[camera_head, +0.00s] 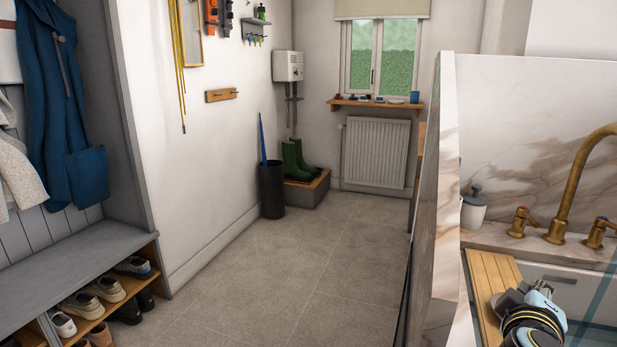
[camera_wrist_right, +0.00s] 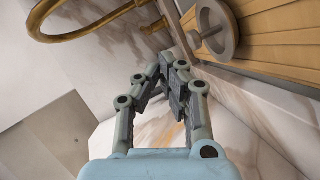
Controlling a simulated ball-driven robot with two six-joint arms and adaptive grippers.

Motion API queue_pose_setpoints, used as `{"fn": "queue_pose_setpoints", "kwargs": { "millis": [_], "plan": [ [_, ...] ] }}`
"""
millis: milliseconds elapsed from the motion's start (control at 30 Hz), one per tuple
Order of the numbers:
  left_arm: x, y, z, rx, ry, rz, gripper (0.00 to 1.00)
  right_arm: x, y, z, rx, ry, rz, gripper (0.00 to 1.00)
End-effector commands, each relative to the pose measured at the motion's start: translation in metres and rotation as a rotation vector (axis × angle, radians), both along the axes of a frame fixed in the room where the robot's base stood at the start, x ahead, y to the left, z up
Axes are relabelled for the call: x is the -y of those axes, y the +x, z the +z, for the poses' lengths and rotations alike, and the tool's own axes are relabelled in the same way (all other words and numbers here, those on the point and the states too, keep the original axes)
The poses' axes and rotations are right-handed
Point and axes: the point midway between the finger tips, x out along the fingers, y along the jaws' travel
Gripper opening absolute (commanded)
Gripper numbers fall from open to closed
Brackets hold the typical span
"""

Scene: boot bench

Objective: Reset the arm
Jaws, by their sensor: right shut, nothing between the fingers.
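My right gripper (camera_head: 540,296) shows at the lower right of the head view, in front of the sink and beside a slatted wooden board. Part of it is hidden by my own arm. In the right wrist view the fingers of my right gripper (camera_wrist_right: 168,75) are together, with nothing between them. My left gripper is not in view.
A brass tap (camera_head: 566,190) with two handles stands on the marble counter behind my right gripper. The wooden board (camera_head: 492,280) lies left of it. A marble partition (camera_head: 447,200) stands left of the sink. Grey floor (camera_head: 300,270) is clear beyond the bench (camera_head: 70,260).

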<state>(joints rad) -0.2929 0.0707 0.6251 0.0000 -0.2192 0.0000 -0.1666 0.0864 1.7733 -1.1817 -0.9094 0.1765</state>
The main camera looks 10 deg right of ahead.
Motion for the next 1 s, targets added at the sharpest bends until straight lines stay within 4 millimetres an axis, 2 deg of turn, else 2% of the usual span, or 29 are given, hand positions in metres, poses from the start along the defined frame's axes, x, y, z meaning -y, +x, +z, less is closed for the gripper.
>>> {"fn": "queue_pose_setpoints", "kwargs": {
  "millis": [167, 267, 500, 700, 933, 967, 1000],
  "plan": [
    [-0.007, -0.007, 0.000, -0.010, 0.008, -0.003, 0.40, -0.005, -0.042, -0.013, -0.026, 0.202, -0.081, 0.00],
    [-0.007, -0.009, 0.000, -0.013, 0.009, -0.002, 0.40, -0.015, -0.068, -0.022, -0.059, 0.337, -0.121, 0.00],
    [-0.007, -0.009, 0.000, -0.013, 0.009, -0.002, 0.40, -0.062, -0.128, -0.036, -0.190, 0.663, -0.152, 0.00],
    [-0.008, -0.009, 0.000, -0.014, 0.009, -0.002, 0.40, -0.107, -0.170, -0.033, -0.316, 0.871, -0.123, 0.00],
    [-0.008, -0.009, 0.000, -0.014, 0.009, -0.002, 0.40, -0.153, -0.211, -0.020, -0.454, 1.046, -0.060, 0.00],
    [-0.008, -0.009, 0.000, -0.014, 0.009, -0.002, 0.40, -0.157, -0.215, -0.020, -0.470, 1.061, -0.053, 0.00],
    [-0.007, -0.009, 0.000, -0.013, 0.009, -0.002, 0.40, -0.155, -0.210, -0.033, -0.471, 1.056, -0.061, 0.00]
  ]
}}
